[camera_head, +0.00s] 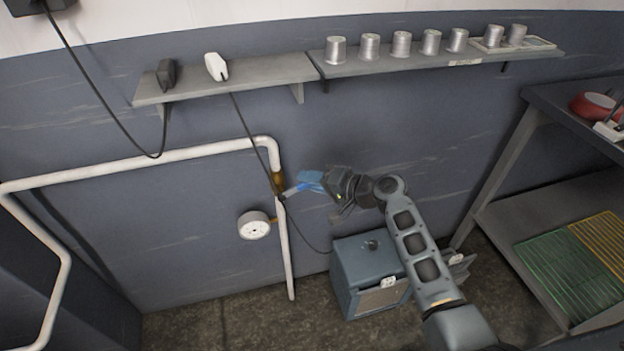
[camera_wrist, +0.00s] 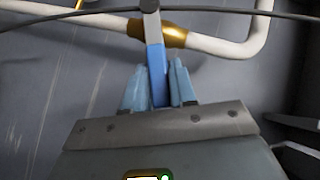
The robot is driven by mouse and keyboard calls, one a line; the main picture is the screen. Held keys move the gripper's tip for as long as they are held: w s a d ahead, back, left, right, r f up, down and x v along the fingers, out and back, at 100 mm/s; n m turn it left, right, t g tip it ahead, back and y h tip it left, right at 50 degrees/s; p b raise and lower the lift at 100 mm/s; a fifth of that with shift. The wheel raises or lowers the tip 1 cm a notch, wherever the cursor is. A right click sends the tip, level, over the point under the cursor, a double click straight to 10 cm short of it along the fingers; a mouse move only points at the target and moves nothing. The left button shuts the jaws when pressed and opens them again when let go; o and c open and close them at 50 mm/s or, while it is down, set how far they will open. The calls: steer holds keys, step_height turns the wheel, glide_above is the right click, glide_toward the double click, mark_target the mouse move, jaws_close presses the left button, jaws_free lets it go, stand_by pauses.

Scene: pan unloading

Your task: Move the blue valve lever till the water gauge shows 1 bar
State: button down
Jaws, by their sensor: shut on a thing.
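The blue valve lever (camera_head: 296,190) sticks out to the right from a brass valve (camera_head: 278,182) on the white vertical pipe. My gripper (camera_head: 312,181) has its blue fingers shut on the lever's outer end. In the wrist view the lever (camera_wrist: 156,62) runs between the two fingers of my gripper (camera_wrist: 158,88), up to the brass valve (camera_wrist: 158,33). The round white water gauge (camera_head: 254,225) sits left of the pipe below the valve. Its face is too small to read.
A black cable (camera_head: 262,152) hangs from the shelf (camera_head: 235,78) across the valve area. A blue-grey cabinet (camera_head: 360,265) stands on the floor below my arm. A rack with green and yellow grates (camera_head: 565,270) is at the right. Several metal cups (camera_head: 401,44) line the upper shelf.

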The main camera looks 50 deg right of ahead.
steer(key=c, duration=1)
jaws_free()
steer(key=v, duration=0.7)
steer(key=shift+s+b, duration=0.35)
steer(key=shift+s, duration=0.05)
steer(key=s+a+f+n+g+h, duration=0.1)
steer(key=s+a+f+n+h, duration=0.15)
steer(key=s+a, duration=0.45)
steer(key=s+a+f+n+g+h, duration=0.1)
steer(key=s+a+f+g, duration=0.15)
steer(key=s+a, duration=0.4)
steer(key=s+a+r+n+t, duration=0.2)
steer(key=s+a+r+n, duration=0.2)
steer(key=s+r, duration=0.4)
steer(key=s+a+r+n+t+y, duration=0.1)
steer(key=s+a+r+n+t, duration=0.1)
steer(key=s+a+r+n, duration=0.3)
steer(key=s+a+r, duration=0.1)
steer(key=s+r, duration=0.2)
steer(key=r, duration=0.1)
steer(key=shift+s+r, duration=0.2)
